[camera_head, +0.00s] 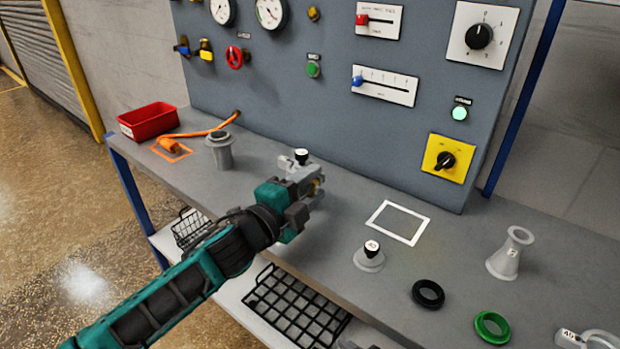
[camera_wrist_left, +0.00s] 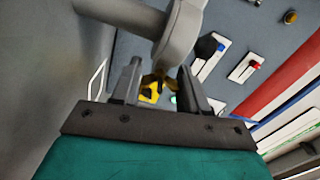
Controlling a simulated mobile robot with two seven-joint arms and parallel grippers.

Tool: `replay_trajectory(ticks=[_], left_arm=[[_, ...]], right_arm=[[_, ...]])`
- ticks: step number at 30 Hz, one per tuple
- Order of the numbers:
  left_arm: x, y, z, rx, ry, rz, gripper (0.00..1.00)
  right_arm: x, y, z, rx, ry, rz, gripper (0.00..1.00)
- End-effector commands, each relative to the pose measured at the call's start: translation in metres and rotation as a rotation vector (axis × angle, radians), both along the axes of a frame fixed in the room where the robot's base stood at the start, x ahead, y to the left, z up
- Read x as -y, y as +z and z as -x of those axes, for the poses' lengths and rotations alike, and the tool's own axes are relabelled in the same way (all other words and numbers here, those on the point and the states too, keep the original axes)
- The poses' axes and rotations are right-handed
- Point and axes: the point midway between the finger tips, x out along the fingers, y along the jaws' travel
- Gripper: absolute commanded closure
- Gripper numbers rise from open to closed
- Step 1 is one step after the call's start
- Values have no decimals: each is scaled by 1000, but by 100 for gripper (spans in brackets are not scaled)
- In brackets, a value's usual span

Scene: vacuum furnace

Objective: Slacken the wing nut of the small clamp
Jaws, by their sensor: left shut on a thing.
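My left gripper (camera_head: 314,190) reaches in from the left to the grey fitting (camera_head: 296,165) with a black top on the bench. My right gripper is not in view.
The bench carries a red bin (camera_head: 150,121), a grey flanged piece (camera_head: 219,151), a white square outline (camera_head: 398,222), a black-knobbed part (camera_head: 369,257), a black ring (camera_head: 428,294), a green ring (camera_head: 492,327) and a grey cone (camera_head: 510,254). The control panel (camera_head: 330,120) stands behind.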

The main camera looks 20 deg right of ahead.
Motion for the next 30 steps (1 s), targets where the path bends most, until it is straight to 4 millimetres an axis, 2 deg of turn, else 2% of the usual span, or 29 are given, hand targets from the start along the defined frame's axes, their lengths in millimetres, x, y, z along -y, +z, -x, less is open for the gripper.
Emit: replay_trajectory(ticks=[10, 11, 19, 30], left_arm=[[0, 0, 0, -43, 0, 25, 87], [0, 0, 0, -43, 0, 25, 55], [0, 0, 0, -41, 0, 24, 30], [-6, 0, 3, -42, 0, 25, 30]], right_arm=[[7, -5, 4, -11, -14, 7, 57], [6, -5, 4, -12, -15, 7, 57], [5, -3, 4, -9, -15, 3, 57], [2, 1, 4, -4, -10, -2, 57]])
